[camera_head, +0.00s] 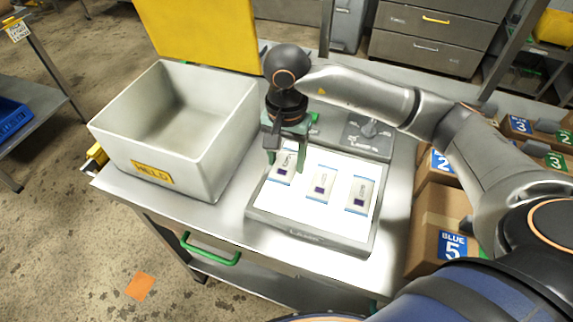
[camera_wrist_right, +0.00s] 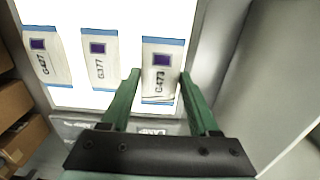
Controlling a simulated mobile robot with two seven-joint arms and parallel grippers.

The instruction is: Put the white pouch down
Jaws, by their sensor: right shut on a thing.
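The white pouch (camera_head: 283,170) has blue edge stripes, a dark purple square and the print G-473 in the wrist view (camera_wrist_right: 161,68). It is at the left end of a row of three similar pouches over the lit white panel (camera_head: 300,208). My right gripper (camera_head: 286,160) points down with its green fingers on either side of this pouch, shut on it; the fingers also show in the wrist view (camera_wrist_right: 159,77). I cannot tell whether the pouch touches the panel. My left gripper is not in view.
Two other pouches, the middle one (camera_head: 324,186) and the right one (camera_head: 359,194), lie on the panel. A grey bin (camera_head: 215,165) with a yellow HELD label stands close at left. A metal stand (camera_head: 368,138) is behind the panel, and cardboard boxes (camera_head: 428,215) are at right.

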